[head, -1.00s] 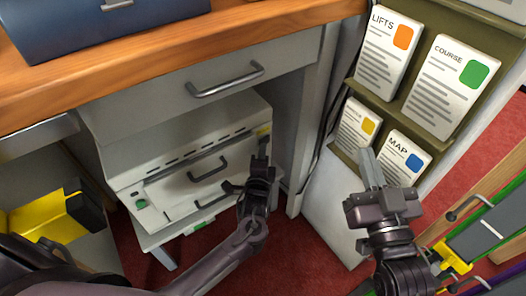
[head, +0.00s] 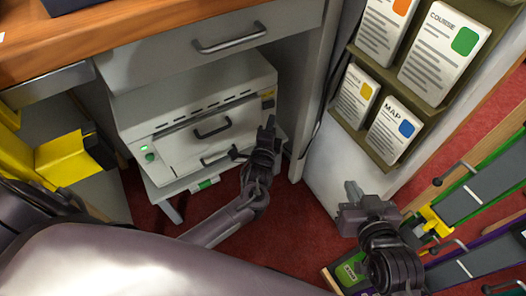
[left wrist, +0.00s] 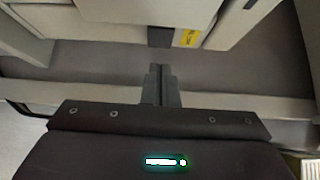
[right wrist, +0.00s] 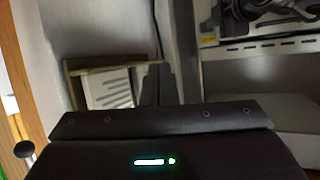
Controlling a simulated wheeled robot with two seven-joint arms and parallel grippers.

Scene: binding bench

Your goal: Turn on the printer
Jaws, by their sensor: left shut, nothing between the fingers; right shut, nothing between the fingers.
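The printer (head: 180,115) is a pale box on a low stand under the bench. Its front has a drawer with a dark handle (head: 212,128) and a green light (head: 149,155) at the left, which looks lit. A yellow label (head: 268,93) with a dark piece below it is at the front's right end; the label also shows in the left wrist view (left wrist: 187,37). My left gripper (head: 268,126) is shut and empty, close to the front's right end, just below the label. Contact cannot be told. My right gripper (head: 352,190) is shut and empty, right of the printer.
The bench drawer (head: 220,45) overhangs the printer. A rack of cards (head: 390,125) stands to the right. Coloured binders (head: 480,190) are at the far right, and a yellow object (head: 65,158) is left of the printer. Red carpet shows below.

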